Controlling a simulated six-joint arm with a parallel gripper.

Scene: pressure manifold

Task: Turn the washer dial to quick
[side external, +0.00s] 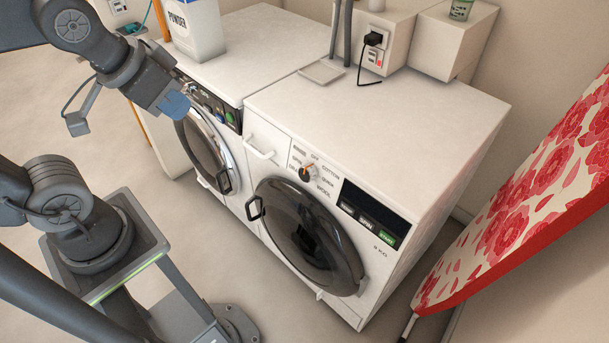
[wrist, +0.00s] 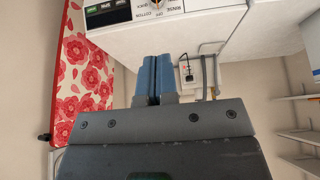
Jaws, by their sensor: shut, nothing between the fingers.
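The washer (side external: 390,112) is the white front-loader on the right, with a dark round door. Its dial (side external: 307,173) sits on the front panel, ringed by labels including OFF, COTTON, QUICK and WOOL. The dial's orange mark points up, near OFF. The dial (wrist: 158,4) also shows upside down, partly cut off, at the top edge of the wrist view. My gripper (side external: 178,104) is shut and empty, in front of the left machine's panel, up and left of the dial and apart from it. Its blue fingers (wrist: 155,72) lie side by side in the wrist view.
A second white machine (side external: 260,45) stands left of the washer, with a powder box (side external: 195,28) on top. A patterned ironing board (side external: 535,190) leans at the right. Black plug and cord (side external: 374,40) are behind the washer.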

